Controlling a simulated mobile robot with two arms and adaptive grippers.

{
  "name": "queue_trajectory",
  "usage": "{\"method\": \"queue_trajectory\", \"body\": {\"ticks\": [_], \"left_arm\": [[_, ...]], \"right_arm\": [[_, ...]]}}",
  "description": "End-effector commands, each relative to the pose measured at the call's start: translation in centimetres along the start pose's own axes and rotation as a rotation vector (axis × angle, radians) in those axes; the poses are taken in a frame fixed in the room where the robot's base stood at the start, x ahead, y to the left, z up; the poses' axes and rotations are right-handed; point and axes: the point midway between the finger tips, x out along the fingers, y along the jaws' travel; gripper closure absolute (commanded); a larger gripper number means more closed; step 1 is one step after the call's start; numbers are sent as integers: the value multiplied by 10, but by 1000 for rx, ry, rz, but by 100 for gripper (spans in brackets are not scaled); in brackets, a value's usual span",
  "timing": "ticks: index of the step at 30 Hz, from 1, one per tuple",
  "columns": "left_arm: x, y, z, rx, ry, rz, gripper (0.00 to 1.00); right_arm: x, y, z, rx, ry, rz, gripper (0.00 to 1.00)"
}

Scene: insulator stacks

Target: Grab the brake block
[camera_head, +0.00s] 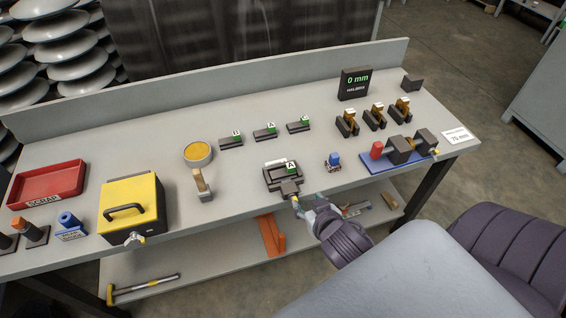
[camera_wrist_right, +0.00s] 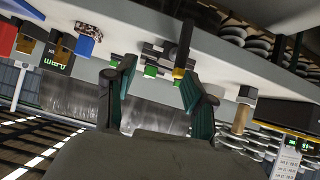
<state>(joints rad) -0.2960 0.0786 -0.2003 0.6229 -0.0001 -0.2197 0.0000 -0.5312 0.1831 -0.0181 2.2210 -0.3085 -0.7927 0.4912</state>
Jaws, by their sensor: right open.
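Several dark blocks that look like brake blocks lie on the grey bench in the head view. Three lie in a row at the back, tagged B (camera_head: 231,143), A (camera_head: 265,133) and C (camera_head: 298,126). Another block tagged A (camera_head: 284,170) sits in a dark fixture (camera_head: 290,187) near the front edge. Which one is meant I cannot tell. My right gripper (camera_head: 308,203) is open and empty, at the bench's front edge just right of the fixture's yellow-tipped end. The right wrist view shows its teal fingers (camera_wrist_right: 158,84) apart, with a dark yellow-tipped part (camera_wrist_right: 180,62) beyond them. My left gripper is not seen.
A blue-topped item (camera_head: 334,160) stands right of the fixture, and a blue-based device (camera_head: 400,152) farther right. Brass-and-black pieces (camera_head: 374,117) stand behind. A yellow box (camera_head: 134,208), red scrap tray (camera_head: 48,184) and yellow-filled round dish (camera_head: 198,153) are on the left.

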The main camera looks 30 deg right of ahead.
Motion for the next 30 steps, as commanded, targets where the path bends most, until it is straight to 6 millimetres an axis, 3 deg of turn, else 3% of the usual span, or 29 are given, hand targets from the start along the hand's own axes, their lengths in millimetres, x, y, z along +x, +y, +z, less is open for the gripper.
{"method": "queue_trajectory", "body": {"ticks": [1,6,11,21,30], "left_arm": [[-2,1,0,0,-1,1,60],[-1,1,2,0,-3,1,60],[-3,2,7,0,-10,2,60],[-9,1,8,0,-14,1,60],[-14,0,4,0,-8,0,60]], "right_arm": [[-7,5,-22,19,63,6,46],[0,10,-41,49,181,-11,46],[15,10,-49,53,206,-18,46],[76,8,-60,53,203,-18,46],[100,6,-64,53,202,-18,46]]}}
